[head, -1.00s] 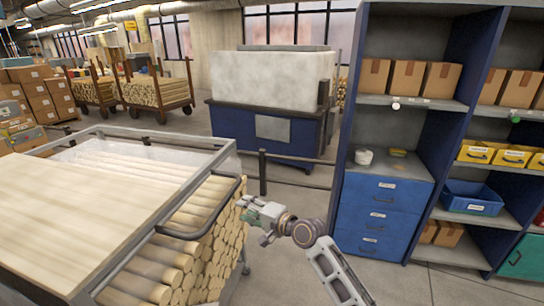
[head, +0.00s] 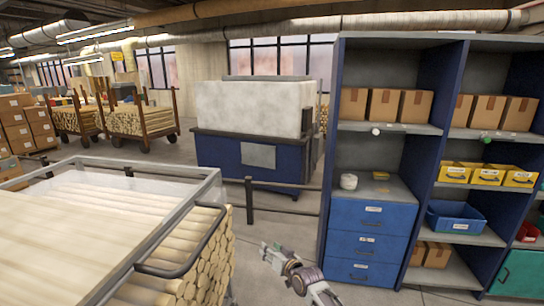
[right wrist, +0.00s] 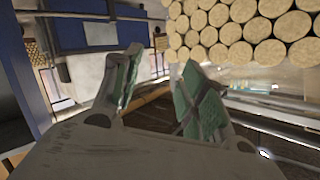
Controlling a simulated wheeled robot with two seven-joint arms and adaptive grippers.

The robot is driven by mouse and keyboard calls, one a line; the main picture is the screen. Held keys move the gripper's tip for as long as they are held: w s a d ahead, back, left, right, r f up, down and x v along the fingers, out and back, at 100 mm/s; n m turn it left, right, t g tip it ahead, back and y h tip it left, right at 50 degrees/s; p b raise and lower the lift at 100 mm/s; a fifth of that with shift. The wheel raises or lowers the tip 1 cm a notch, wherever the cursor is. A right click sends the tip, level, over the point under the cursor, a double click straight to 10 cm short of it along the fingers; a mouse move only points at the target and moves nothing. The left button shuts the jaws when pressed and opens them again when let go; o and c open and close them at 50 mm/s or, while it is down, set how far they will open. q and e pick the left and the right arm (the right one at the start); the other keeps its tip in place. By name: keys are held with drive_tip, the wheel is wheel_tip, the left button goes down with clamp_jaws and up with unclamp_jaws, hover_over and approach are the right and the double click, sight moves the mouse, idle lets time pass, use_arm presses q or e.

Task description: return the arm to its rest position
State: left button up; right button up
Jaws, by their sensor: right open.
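My right gripper (head: 268,250) is low in the middle of the head view, between the cart of wood rods and the blue drawer cabinet. In the right wrist view its two green-padded fingers (right wrist: 160,88) stand apart with nothing between them. It is open and empty, and apart from the cart and the cabinet. My left gripper is in neither view.
The cart's stacked rods (head: 205,250) lie left of my right gripper, with a metal handle (head: 185,250) on its near side. The blue drawers (head: 368,243) and shelves stand to the right. A blue machine (head: 255,158) and a rail (head: 250,200) are behind.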

drive_tip(key=d+f+n+h, duration=0.1)
drive_tip(key=d+f, duration=0.2)
drive_tip(key=f, duration=0.2)
drive_tip(key=d+f+h, duration=0.1)
drive_tip(key=d+f, duration=0.3)
drive_tip(key=f, duration=0.2)
drive_tip(key=s+d+f+g+h, duration=0.1)
drive_tip(key=s+d+f+g, duration=0.1)
drive_tip(key=s+d+f, duration=0.6)
drive_tip(key=s+d+f+g+h, duration=0.15)
drive_tip(key=s+f, duration=0.25)
drive_tip(key=f, duration=0.8)
drive_tip(key=s+d+f+g+h, duration=0.15)
drive_tip(key=s+d+f, duration=0.25)
drive_tip(key=s+f, duration=0.45)
drive_tip(key=s+d+f+g+h, duration=0.1)
drive_tip(key=s+d+f+g, duration=0.15)
drive_tip(key=s+f, duration=0.6)
drive_tip(key=s+d+f+g, duration=0.1)
drive_tip(key=s+d+f, duration=0.35)
drive_tip(key=s, duration=0.75)
drive_tip(key=s+f+g, duration=0.1)
drive_tip(key=s+f, duration=0.2)
drive_tip(key=s, duration=1)
drive_tip(key=s+f+g, duration=0.2)
drive_tip(key=s, duration=1)
drive_tip(key=shift+s+a+f+h, duration=0.3)
drive_tip(key=shift+s+a+f, duration=0.05)
drive_tip(key=shift+s+f, duration=0.05)
drive_tip(key=shift+w+a, duration=0.1)
